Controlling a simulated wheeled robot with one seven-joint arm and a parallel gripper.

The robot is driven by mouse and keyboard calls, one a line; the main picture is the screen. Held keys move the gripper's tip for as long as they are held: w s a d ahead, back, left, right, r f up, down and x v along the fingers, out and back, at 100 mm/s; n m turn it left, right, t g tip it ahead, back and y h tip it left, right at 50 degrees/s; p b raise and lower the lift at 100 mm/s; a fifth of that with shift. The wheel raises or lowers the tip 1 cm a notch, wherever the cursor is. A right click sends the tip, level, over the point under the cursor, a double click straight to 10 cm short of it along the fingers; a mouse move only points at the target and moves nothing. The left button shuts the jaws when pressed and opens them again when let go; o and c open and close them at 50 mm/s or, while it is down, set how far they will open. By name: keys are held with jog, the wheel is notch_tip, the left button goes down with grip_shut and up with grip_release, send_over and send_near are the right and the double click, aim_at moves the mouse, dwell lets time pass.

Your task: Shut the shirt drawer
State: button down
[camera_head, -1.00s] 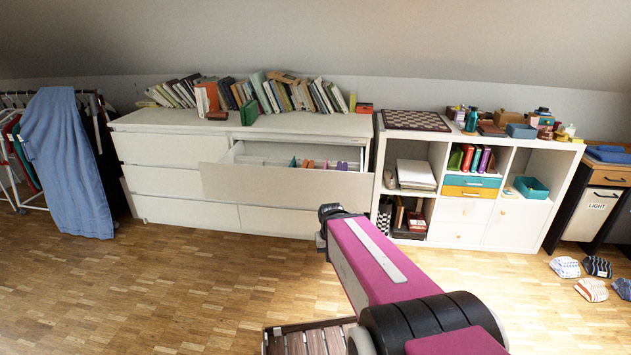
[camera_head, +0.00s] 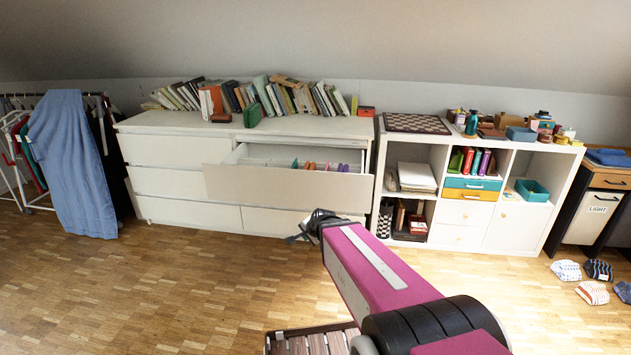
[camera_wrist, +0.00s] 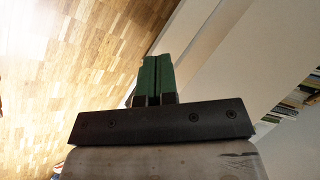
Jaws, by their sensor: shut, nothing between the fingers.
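The white dresser (camera_head: 160,152) stands against the back wall. Its upper right drawer (camera_head: 285,187) is pulled open, and coloured folded items (camera_head: 318,167) show inside. The dresser's other drawers look closed. A pale dresser face (camera_wrist: 225,55) fills the right of that view.
Several books (camera_head: 285,97) stand and lean on the dresser top. A white cube shelf (camera_head: 546,222) stands to the right, and a clothes rack with a blue cloth (camera_head: 68,160) to the left. Caps (camera_head: 592,292) lie on the floor at right.

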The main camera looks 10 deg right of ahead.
jog(key=w+a+r+m+t, duration=0.2)
jog(key=w+r+m+t, duration=0.4)
jog(key=m, duration=0.4)
jog(key=m+t+h, duration=0.4)
jog(key=m+h, duration=0.4)
jog(key=m, duration=1.1)
send_near(316, 176)
jog(key=x, duration=0.7)
jog(key=shift+w+d+f, duration=0.1)
jog(key=shift+w+d, duration=0.05)
jog(key=shift+w, duration=0.1)
jog(key=shift+w, duration=0.1)
jog(key=shift+d+x, duration=0.15)
jog(key=shift+x, duration=8.5)
jog(key=shift+d+x, duration=0.15)
jog(key=shift+x, duration=8.5)
